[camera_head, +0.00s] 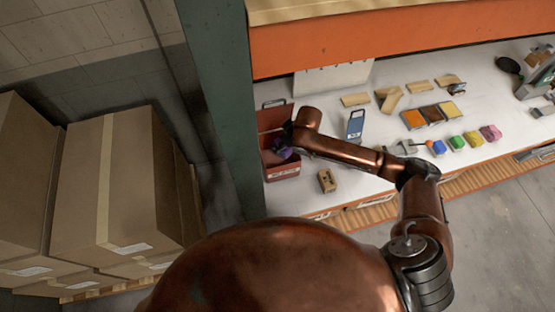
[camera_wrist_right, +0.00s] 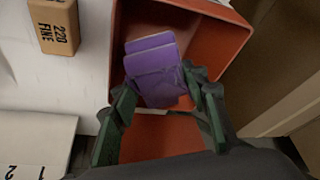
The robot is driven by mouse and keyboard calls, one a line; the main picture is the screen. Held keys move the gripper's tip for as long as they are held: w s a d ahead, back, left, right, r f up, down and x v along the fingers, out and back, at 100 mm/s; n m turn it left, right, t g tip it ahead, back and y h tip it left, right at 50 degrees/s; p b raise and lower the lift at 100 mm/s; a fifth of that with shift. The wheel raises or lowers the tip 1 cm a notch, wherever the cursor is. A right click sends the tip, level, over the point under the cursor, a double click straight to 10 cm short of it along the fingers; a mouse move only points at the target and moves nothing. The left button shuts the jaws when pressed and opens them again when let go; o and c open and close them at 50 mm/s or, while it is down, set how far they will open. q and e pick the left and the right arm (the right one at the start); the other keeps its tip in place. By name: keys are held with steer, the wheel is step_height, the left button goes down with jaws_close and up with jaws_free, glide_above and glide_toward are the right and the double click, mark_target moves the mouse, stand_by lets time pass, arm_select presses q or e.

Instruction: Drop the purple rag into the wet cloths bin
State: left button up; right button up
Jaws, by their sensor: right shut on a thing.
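The purple rag (camera_wrist_right: 155,70) is a folded bundle between the fingers of my right gripper (camera_wrist_right: 160,97), which is shut on it. The red-orange bin (camera_wrist_right: 221,48) lies below, and the rag appears over its opening; how far it is above the floor of the bin is hard to tell. In the head view the bin (camera_head: 283,174) stands at the left end of the bench, with a label on its front. The rag (camera_head: 283,151) shows there as a small purple patch, partly hidden by my right gripper (camera_head: 282,145). My left gripper is not in view.
A sanding block (camera_wrist_right: 55,24), marked 220 FINE, stands beside the bin; it also shows in the head view (camera_head: 327,180). Several coloured rags and trays (camera_head: 436,114) lie to the right. A green post (camera_head: 219,100) and cardboard boxes (camera_head: 118,185) are to the left.

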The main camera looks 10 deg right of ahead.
steer(key=shift+r, duration=0.1)
steer(key=o, duration=1.2)
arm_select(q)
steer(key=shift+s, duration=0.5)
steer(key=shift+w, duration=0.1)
arm_select(e)
steer(key=v, duration=1.2)
